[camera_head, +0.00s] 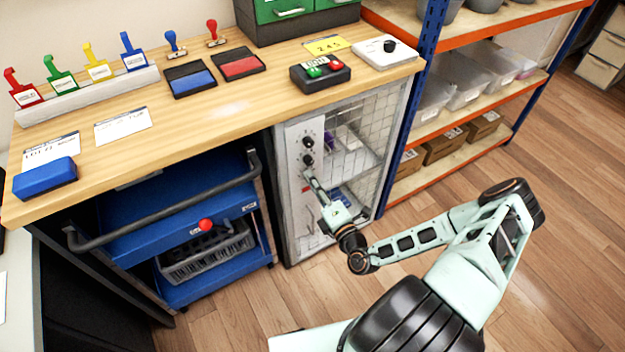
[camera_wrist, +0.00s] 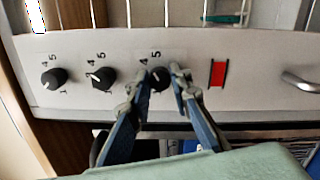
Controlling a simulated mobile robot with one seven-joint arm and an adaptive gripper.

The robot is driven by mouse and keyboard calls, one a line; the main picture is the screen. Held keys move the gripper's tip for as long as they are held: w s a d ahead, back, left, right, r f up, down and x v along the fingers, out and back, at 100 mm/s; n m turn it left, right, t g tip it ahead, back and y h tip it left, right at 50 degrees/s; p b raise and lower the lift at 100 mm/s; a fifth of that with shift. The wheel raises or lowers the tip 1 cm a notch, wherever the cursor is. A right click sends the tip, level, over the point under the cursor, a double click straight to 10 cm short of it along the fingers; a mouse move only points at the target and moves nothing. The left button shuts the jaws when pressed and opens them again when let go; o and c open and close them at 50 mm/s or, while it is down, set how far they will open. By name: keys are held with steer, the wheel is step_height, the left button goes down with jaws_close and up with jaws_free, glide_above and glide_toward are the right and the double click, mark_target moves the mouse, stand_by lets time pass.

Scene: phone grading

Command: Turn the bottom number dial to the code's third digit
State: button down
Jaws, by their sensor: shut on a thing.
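The three black number dials sit in a line on the light panel of the mesh cabinet. In the wrist view the top dial (camera_wrist: 54,78) is at left, the middle dial (camera_wrist: 102,78) beside it, and the bottom dial (camera_wrist: 158,79) at right. My gripper (camera_wrist: 157,75) has its two fingers around the bottom dial and is shut on it. The fingers partly cover its printed numbers; 4 and 5 show above it, and its pointer is not readable. In the head view my gripper (camera_head: 314,182) hides the bottom dial. A yellow note (camera_head: 325,45) on the bench reads 2 4 5.
A red rectangle (camera_wrist: 217,73) and a metal handle (camera_wrist: 302,82) are on the panel beyond the bottom dial. A blue cart (camera_head: 150,235) stands left of the cabinet, and a shelf rack (camera_head: 432,140) stands right. Open floor lies in front.

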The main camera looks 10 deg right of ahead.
steer(key=shift+m, duration=2.2)
steer(key=c, duration=1.7)
jaws_free()
steer(key=shift+c, duration=0.2)
steer(key=v, duration=0.7)
steer(key=shift+s, duration=0.3)
